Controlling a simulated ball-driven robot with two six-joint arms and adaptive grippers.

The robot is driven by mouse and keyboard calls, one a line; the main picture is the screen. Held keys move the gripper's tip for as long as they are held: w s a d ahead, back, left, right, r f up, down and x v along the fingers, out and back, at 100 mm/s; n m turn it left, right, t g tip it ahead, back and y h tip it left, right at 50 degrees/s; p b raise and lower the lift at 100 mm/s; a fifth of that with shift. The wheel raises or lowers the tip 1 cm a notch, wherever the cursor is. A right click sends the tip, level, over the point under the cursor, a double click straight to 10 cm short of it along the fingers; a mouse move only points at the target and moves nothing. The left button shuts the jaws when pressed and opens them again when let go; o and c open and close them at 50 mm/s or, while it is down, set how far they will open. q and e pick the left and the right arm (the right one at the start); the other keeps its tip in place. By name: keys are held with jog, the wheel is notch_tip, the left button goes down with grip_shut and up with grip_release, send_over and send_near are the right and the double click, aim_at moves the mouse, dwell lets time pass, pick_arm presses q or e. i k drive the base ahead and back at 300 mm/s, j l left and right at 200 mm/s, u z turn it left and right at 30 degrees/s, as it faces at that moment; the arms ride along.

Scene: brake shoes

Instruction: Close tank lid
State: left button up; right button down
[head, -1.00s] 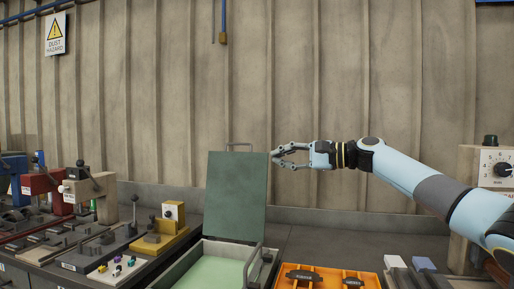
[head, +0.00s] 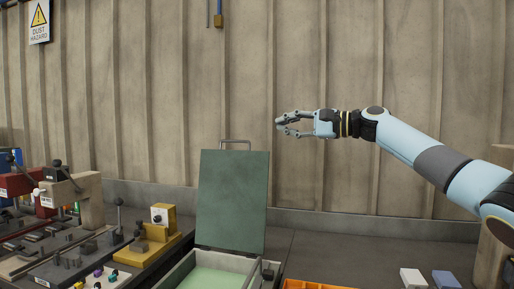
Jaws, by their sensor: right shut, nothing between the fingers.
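The tank lid is a flat green panel (head: 232,200) standing open, nearly upright, at the back of the tank. A metal handle (head: 236,142) shows on its top edge. The open tank (head: 181,271) is a light grey box with pale green inside, cut off by the bottom edge of the picture. My right gripper (head: 279,124) is shut and empty, with its tips pointing left. It is above and just right of the lid's top right corner in the picture, apart from it. My left gripper is out of view.
White (head: 414,278) and blue (head: 446,280) blocks lie farther right. A ribbed wall (head: 300,60) is behind the bench.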

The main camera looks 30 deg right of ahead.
aim_at(232, 203)
jog(key=i+l, duration=0.85)
